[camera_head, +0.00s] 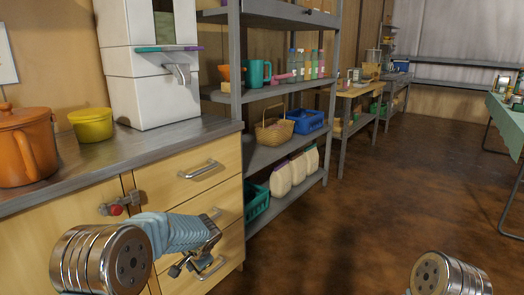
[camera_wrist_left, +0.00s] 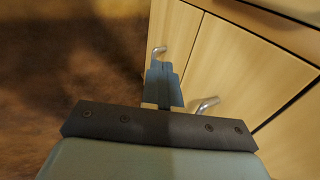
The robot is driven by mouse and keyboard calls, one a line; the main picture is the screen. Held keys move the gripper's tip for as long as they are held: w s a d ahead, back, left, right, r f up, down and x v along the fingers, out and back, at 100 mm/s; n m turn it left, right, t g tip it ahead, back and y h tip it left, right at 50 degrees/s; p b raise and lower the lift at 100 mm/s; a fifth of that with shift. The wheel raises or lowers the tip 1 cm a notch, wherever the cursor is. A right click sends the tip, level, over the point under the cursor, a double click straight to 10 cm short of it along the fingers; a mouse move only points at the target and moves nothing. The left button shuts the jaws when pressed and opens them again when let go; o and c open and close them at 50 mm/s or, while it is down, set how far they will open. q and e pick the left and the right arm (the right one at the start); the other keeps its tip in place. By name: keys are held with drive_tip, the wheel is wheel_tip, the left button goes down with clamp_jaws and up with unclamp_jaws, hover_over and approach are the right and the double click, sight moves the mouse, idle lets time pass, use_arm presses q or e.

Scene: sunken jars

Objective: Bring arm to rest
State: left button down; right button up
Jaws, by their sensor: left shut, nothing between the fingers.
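My left gripper (camera_head: 200,255) is in front of the wooden drawer cabinet (camera_head: 158,185) in the head view. In the left wrist view its fingers (camera_wrist_left: 163,82) are together with nothing between them. The cabinet front and two metal handles (camera_wrist_left: 207,104) show behind the fingers there; I cannot tell the exact gap to them. My left arm comes in from the lower left. Only a round joint of my right arm shows at the lower right of the head view; its gripper is outside the picture.
The counter (camera_head: 190,137) holds an orange pot (camera_head: 25,150), a yellow bowl (camera_head: 92,125) and a white dispenser (camera_head: 150,85). A grey shelf (camera_head: 275,152) carries a basket (camera_head: 273,133), blue crate (camera_head: 306,121) and jugs. Brown floor (camera_head: 350,225) is clear; a green-covered table (camera_head: 508,125) stands right.

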use_arm(q)
drive_tip(key=s+d+f+n+g+h, duration=0.1)
drive_tip(key=s+d+f+h, duration=0.1)
drive_tip(key=s+f, duration=0.35)
drive_tip(key=s+d+f+g+h, duration=0.1)
drive_tip(key=s+d+f+h, duration=0.15)
drive_tip(key=f, duration=0.55)
drive_tip(key=s+d+f+n+h, duration=0.2)
drive_tip(key=s+d+f+n, duration=0.2)
drive_tip(key=s, duration=0.8)
drive_tip(key=s+d+f+n+g+h, duration=0.1)
drive_tip(key=s+d+f+n, duration=0.2)
drive_tip(key=s, duration=0.9)
wheel_tip(320, 180, down, 3)
drive_tip(key=shift+d+f+n+h, duration=0.2)
drive_tip(key=shift+d+n+h, duration=0.2)
drive_tip(key=shift+n, duration=0.3)
drive_tip(key=shift+s, duration=0.1)
